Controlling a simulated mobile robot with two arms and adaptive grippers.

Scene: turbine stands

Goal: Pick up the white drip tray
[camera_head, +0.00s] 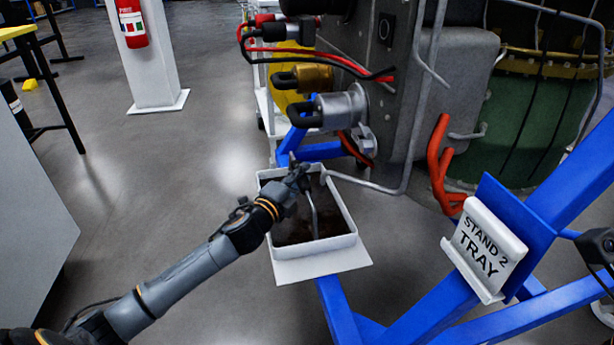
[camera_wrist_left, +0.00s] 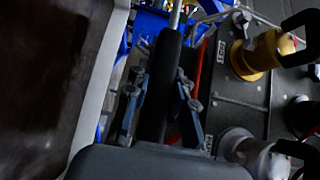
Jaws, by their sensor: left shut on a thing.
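The white drip tray (camera_head: 345,243) is a rectangular box with a dark, dirty inside and stands under the engine at the blue stand. In the left wrist view its pale rim (camera_wrist_left: 104,75) and dark inside fill the left side. My left gripper (camera_head: 300,180) reaches over the tray from the left. In the left wrist view the fingers (camera_wrist_left: 160,100) are shut around a dark cylindrical grip (camera_wrist_left: 166,70) with a silver rod at its end. The rod runs down into the tray in the head view and looks like the tray's handle; where it joins is unclear.
The blue stand (camera_head: 450,300) with a white holder marked "STAND 2 TRAY" (camera_head: 488,248) is at the right. Grey engine housing (camera_head: 385,90), red hoses and a bent metal pipe hang close above the tray. Clear grey floor (camera_head: 150,180) lies to the left.

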